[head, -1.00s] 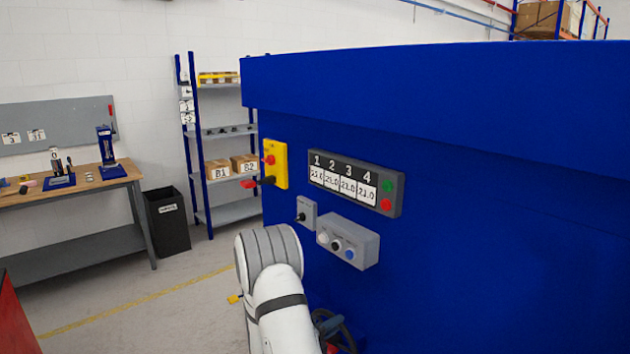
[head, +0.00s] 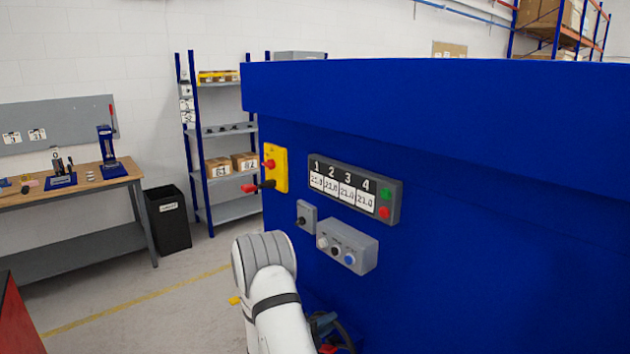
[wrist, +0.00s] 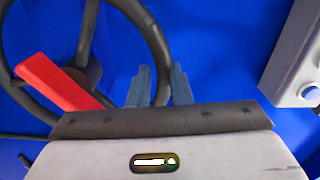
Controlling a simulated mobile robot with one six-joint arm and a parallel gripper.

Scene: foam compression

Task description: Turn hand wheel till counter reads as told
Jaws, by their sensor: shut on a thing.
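The dark hand wheel (wrist: 155,38) fills the upper left of the wrist view, against a blue machine wall. A red bar (wrist: 58,82) lies across its hub. My gripper (wrist: 161,84) is shut on the wheel's rim, one grey finger on each side of it. In the head view the wheel (head: 347,338) shows only in part at the bottom, behind my white arm. The display panel (head: 355,190) has several windows numbered from 1, with a green and a red button. Its small digits look like 21.0 in each window, but are hard to read.
A grey box with knobs (head: 347,246) sticks out below the display; its edge shows close to my gripper's right in the wrist view (wrist: 300,60). A small switch box (head: 306,217) and a yellow switch plate (head: 275,168) are left of it. Open floor lies left.

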